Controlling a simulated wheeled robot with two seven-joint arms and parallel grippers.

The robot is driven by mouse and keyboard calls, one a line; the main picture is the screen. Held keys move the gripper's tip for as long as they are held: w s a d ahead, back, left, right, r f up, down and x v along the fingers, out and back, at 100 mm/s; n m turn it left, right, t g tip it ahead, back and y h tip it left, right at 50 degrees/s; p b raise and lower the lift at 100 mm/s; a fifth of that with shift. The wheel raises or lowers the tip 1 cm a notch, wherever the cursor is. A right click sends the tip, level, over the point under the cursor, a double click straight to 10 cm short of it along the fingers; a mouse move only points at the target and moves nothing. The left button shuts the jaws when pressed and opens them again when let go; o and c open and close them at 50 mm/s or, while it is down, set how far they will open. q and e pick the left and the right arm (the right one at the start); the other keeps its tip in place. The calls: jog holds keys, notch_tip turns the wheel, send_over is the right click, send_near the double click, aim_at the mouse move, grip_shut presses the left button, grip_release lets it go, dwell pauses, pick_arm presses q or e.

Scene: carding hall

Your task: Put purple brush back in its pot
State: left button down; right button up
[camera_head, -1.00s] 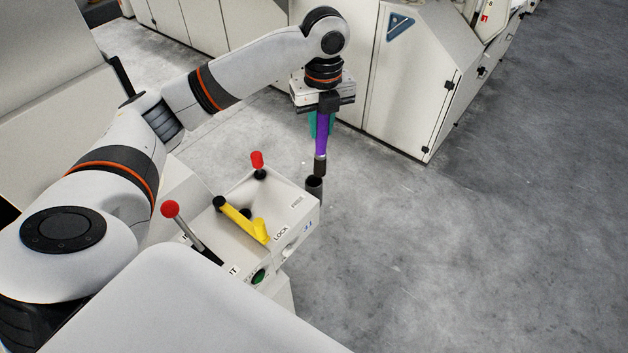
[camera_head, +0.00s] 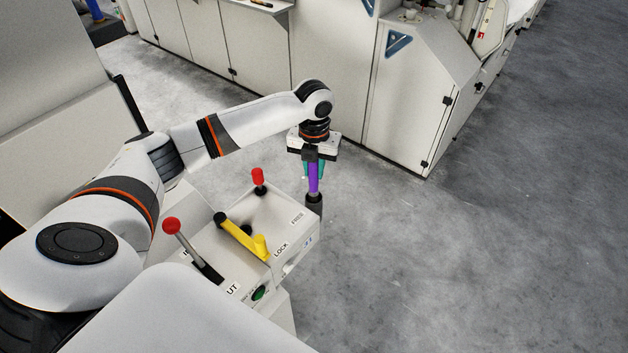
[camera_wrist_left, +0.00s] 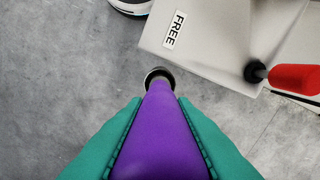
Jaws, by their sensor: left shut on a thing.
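The purple brush (camera_head: 313,181) hangs upright in my left gripper (camera_head: 314,170), whose teal fingers are shut on its handle. The dark pot (camera_head: 314,208) is fixed at the right corner of the pale control box. The brush's dark lower end meets the pot's mouth and appears to be inside it; how deep, I cannot tell. In the left wrist view the purple handle (camera_wrist_left: 160,135) runs between the teal fingers (camera_wrist_left: 160,150) to the dark round rim of the pot (camera_wrist_left: 159,73). The brush's lower end is hidden there. My right gripper is not in view.
The control box (camera_head: 275,215) carries a red-capped knob (camera_head: 258,177), a yellow lever (camera_head: 245,237) and a red-ball lever (camera_head: 171,226), all left of the pot. Pale machine cabinets (camera_head: 330,75) stand behind. The grey floor to the right is clear.

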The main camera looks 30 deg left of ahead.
aim_at(314, 183)
pick_arm(q)
notch_tip(314, 183, down, 5)
jog(key=shift+f, duration=0.4)
jog(key=c, duration=1.2)
grip_release()
notch_tip(314, 183, up, 12)
jog(key=shift+r+b, duration=0.15)
jog(key=shift+b, duration=0.35)
